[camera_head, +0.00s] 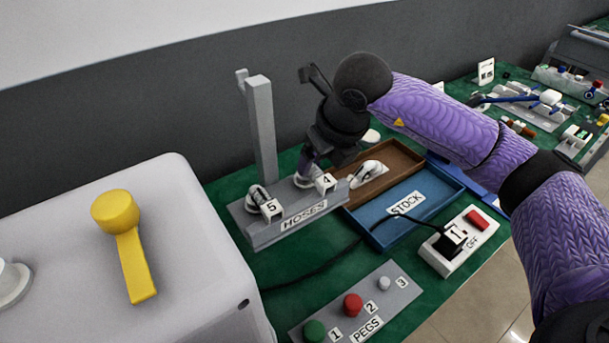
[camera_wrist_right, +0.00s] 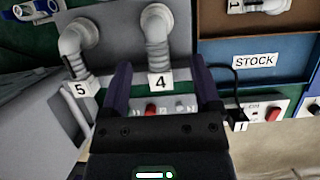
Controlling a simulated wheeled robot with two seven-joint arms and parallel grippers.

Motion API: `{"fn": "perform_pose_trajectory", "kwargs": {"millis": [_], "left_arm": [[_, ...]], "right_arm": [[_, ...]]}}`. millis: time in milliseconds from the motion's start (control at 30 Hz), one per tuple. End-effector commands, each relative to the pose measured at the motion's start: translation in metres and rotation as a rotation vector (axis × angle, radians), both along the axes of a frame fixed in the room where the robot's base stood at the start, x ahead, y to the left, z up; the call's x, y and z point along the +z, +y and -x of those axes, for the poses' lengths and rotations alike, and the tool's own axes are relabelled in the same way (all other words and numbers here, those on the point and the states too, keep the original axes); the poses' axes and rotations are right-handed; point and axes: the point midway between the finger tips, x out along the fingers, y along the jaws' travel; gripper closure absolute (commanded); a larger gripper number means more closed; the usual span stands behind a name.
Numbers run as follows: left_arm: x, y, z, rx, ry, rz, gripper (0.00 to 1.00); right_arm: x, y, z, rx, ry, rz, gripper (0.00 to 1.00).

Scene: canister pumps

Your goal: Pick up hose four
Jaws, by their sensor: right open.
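Hose four (camera_wrist_right: 157,32) is a pale ribbed hose with a bent end, standing at the "4" label (camera_wrist_right: 160,81) in the wrist view. In the head view its label (camera_head: 326,181) shows on the grey HOSES rack (camera_head: 262,232), and the hose is mostly hidden behind my right gripper (camera_head: 312,163). That gripper points down at hose four from above. In the wrist view the open fingers (camera_wrist_right: 160,78) are apart, one on each side of the hose's line, with nothing seen held between them. My left gripper is not in view.
Hose five (camera_wrist_right: 75,45) stands close beside hose four. A grey post (camera_head: 262,130) rises behind the rack. The blue STOCK tray (camera_head: 425,205) and a brown tray (camera_head: 400,160) lie to the right. A switch box (camera_head: 470,250) and PEGS board (camera_head: 385,312) are in front.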

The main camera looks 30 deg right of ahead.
Motion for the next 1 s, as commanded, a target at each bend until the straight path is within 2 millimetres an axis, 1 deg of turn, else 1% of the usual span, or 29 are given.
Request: {"fn": "perform_pose_trajectory", "kwargs": {"millis": [33, 100, 200, 267, 467, 567, 600, 667, 700, 767, 800, 833, 867, 1000], "left_arm": [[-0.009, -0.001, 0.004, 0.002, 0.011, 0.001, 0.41], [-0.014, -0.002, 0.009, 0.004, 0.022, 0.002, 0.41], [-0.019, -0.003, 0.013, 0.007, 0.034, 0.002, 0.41], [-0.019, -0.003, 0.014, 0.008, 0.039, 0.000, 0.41], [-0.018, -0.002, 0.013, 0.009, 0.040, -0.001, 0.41], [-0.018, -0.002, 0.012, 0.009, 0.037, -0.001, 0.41], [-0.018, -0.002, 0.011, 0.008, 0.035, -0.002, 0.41], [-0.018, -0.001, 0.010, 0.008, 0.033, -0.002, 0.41], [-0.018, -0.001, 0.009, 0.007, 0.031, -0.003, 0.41], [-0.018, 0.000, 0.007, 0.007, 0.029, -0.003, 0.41], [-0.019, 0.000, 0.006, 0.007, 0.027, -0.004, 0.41], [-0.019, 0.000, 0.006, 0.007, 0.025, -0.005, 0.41], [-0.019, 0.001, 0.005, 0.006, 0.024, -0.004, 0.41], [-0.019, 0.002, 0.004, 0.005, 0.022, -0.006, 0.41]], "right_arm": [[-0.016, 0.002, -0.005, 0.001, 0.006, -0.001, 0.19], [-0.029, 0.004, -0.013, 0.000, 0.005, -0.002, 0.19], [-0.043, 0.005, -0.019, 0.000, 0.004, 0.000, 0.19], [-0.046, 0.005, -0.021, 0.000, 0.003, 0.000, 0.19], [-0.045, 0.005, -0.021, 0.001, 0.001, 0.000, 0.19], [-0.045, 0.005, -0.021, 0.001, 0.001, 0.000, 0.38], [-0.045, 0.005, -0.021, 0.001, 0.001, 0.000, 0.47], [-0.044, 0.005, -0.021, 0.001, 0.001, 0.000, 0.60], [-0.044, 0.005, -0.021, 0.001, 0.001, 0.000, 0.68], [-0.044, 0.005, -0.021, 0.001, 0.001, 0.000, 0.81], [-0.044, 0.005, -0.021, 0.001, 0.001, 0.000, 0.89], [-0.044, 0.005, -0.021, 0.001, 0.001, 0.000, 0.96], [-0.044, 0.005, -0.021, 0.001, 0.001, 0.000, 1.00], [-0.044, 0.005, -0.021, 0.001, 0.000, -0.001, 1.00]]}}
